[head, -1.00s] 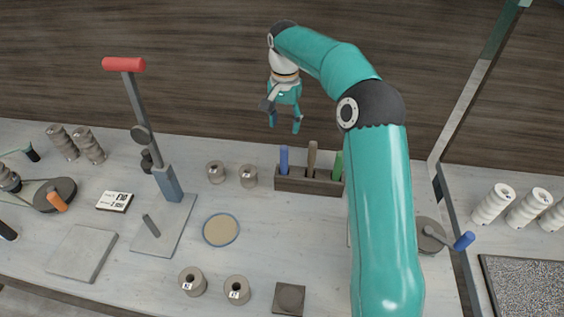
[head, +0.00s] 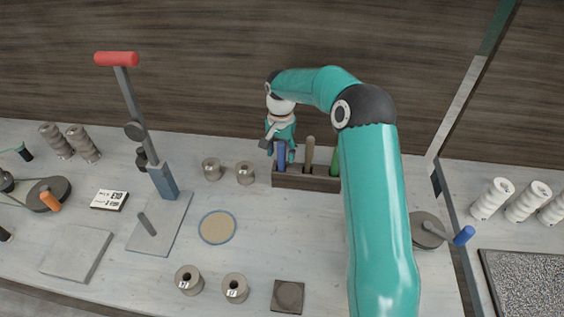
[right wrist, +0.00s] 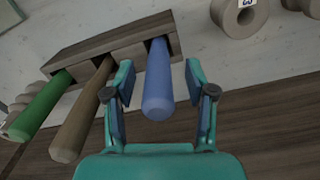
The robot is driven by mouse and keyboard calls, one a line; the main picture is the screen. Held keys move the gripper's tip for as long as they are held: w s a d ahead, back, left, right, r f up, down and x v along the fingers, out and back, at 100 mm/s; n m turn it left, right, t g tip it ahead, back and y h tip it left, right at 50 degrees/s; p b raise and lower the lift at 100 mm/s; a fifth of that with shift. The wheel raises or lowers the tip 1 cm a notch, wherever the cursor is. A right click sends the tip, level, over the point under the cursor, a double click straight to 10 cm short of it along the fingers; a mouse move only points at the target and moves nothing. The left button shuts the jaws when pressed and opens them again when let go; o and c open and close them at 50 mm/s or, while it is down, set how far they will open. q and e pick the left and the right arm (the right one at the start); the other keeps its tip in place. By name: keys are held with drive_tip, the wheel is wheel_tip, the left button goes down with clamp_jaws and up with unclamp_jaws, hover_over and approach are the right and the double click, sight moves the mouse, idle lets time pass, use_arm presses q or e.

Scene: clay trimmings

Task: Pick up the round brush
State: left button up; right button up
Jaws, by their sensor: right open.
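A dark wooden holder (head: 305,182) holds three upright handles: a blue one (head: 282,158), a brown wooden one (head: 310,153) and a green one (head: 334,163). The lower ends are hidden in the holder, so I cannot tell from shape which is the round brush. My right gripper (head: 281,156) is at the blue handle. In the right wrist view, the blue handle (right wrist: 158,85) stands between the open fingers of the right gripper (right wrist: 160,88), with a gap on each side. The brown handle (right wrist: 84,115) is just outside the left finger. My left gripper is not in view.
Two small spools (head: 245,173) stand left of the holder. A lever press with a red grip (head: 117,59) stands further left. A round tan disc (head: 217,227) lies in front. A crank wheel with a blue knob (head: 464,235) is at the right. A wooden wall rises behind.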

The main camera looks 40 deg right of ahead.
clamp_jaws()
drive_tip(key=shift+r, duration=0.15)
